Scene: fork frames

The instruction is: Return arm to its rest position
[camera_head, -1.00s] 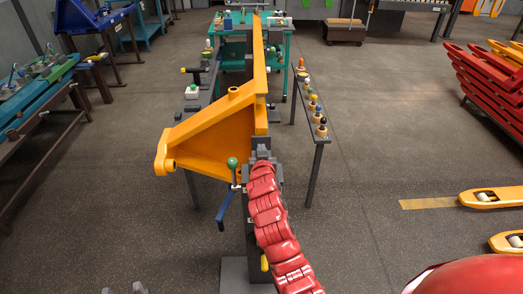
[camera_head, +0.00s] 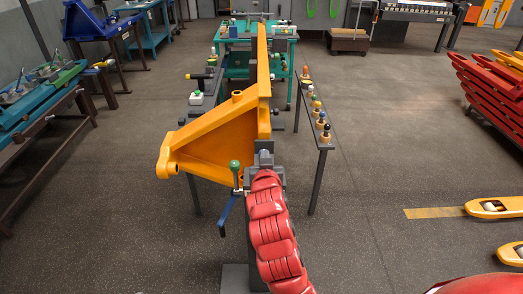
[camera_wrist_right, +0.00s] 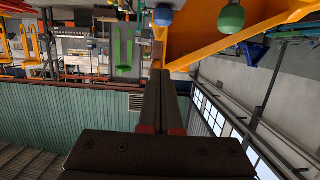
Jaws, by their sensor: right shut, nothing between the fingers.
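My right arm (camera_head: 270,225), in red segmented covers, reaches up from the bottom of the head view toward an orange fork frame (camera_head: 205,143). My right gripper (camera_wrist_right: 160,78) is shut and empty in the right wrist view. In the head view the arm's tip overlaps the grey clamp parts below the frame, so I cannot tell whether they touch. A green ball handle (camera_head: 234,164) with a blue lever (camera_head: 228,210) stands just left of the arm's tip. The orange frame also shows at the top of the right wrist view (camera_wrist_right: 200,42). My left gripper is out of view.
A narrow dark bench (camera_head: 324,145) with several coloured knobs stands right of the frame. A teal table (camera_head: 232,46) is behind. Red stacked frames (camera_head: 487,90) and a yellow pallet truck (camera_head: 492,207) are at the right. Floor between them is open.

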